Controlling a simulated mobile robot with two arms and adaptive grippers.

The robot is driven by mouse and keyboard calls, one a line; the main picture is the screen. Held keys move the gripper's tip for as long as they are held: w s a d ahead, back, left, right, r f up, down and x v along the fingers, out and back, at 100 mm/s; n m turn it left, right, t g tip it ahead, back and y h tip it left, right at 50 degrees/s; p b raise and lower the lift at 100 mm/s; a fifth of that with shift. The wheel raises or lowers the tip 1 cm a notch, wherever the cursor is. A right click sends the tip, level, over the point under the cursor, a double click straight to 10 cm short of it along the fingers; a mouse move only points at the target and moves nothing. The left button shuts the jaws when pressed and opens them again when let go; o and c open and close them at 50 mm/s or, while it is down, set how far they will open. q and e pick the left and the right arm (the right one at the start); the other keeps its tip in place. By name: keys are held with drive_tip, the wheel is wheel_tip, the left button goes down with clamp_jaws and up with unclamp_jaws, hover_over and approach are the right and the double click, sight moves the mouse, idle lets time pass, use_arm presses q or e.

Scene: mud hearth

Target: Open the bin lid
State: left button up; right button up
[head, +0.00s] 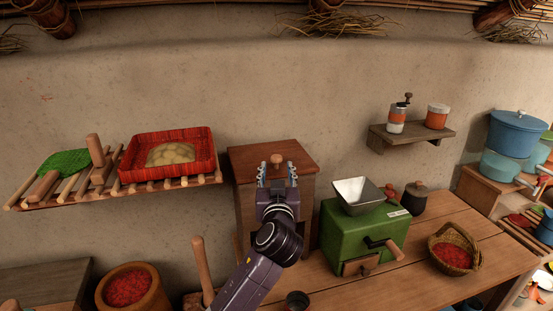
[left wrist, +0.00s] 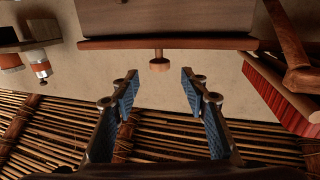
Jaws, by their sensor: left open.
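The bin (head: 247,205) is a tall brown wooden box standing behind the table, near the wall. Its reddish-brown lid (head: 240,157) is shut and has a round wooden knob (head: 277,159) on top. My left gripper (head: 277,172) is open and empty in front of the lid, its fingers pointing toward the knob. In the left wrist view, the knob (left wrist: 160,65) appears centred between the fingertips, a little beyond them, with no contact visible. The lid (left wrist: 170,43) shows there as a dark edge. My arm hides part of the bin's front. My right gripper is not visible.
A green grinder (head: 345,235) with a metal hopper stands right of the bin. A slatted rack (head: 200,181) with a red tray (head: 128,173) is at left. A wooden pestle (head: 203,265) rises beside my arm. A small shelf (head: 415,138) hangs at upper right.

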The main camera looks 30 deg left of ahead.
sight(276, 161)
use_arm(q)
drive_tip(key=p+x, duration=0.1)
drive_tip(key=x, duration=0.3)
drive_tip(key=shift+w, duration=0.1)
drive_tip(key=shift+w+a+f, duration=0.1)
drive_tip(key=shift+w+a, duration=0.3)
drive_tip(key=shift+w, duration=0.1)
drive_tip(key=shift+c, duration=0.5)
clamp_jaws()
